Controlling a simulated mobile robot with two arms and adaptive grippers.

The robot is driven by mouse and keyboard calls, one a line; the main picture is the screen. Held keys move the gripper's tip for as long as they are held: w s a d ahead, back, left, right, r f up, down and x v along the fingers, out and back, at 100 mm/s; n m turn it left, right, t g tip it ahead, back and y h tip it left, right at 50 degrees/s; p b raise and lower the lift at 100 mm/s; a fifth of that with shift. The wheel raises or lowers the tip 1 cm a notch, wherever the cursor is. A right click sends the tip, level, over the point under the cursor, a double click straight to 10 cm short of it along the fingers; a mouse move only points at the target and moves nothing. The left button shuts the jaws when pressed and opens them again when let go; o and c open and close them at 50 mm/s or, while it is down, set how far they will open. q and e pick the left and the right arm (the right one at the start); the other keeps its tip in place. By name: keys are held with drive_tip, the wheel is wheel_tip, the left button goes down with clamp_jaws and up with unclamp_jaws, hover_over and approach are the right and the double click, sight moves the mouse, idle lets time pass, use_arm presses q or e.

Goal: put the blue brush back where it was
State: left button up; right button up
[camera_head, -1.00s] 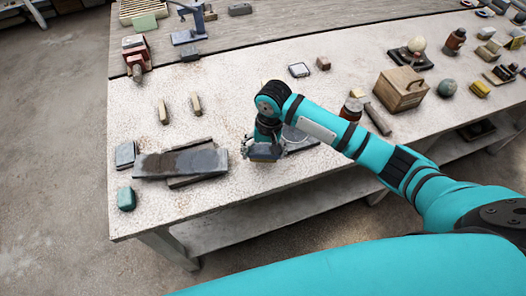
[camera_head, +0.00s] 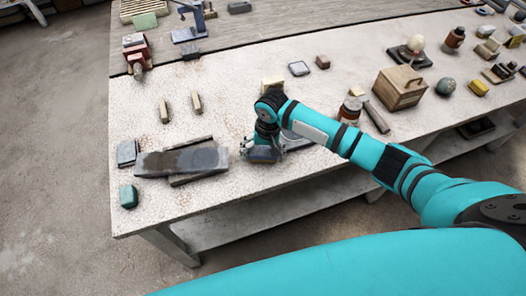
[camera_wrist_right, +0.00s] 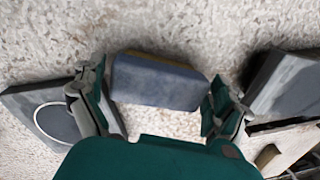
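The blue brush (camera_wrist_right: 158,82), a blue-grey block with a thin ochre edge, lies across the space between my right gripper's fingers in the right wrist view. My right gripper (camera_wrist_right: 160,100) has one finger at each end of the brush and appears to be closed on it. In the head view the brush (camera_head: 262,154) shows under my right gripper (camera_head: 254,148), low over the pale table near its front edge. Whether its underside touches the table is hard to tell. My left gripper is not in view.
A dark slab (camera_head: 205,160) lies left of the gripper. A grey plate with a circle (camera_wrist_right: 48,112) is close on the other side. A pale block (camera_head: 272,83) sits behind the arm.

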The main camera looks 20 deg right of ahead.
wheel_tip(320, 180, up, 12)
drive_tip(key=d+b, duration=0.1)
drive_tip(key=shift+s+r, duration=0.15)
drive_tip(key=shift+s, duration=0.1)
idle(0.4)
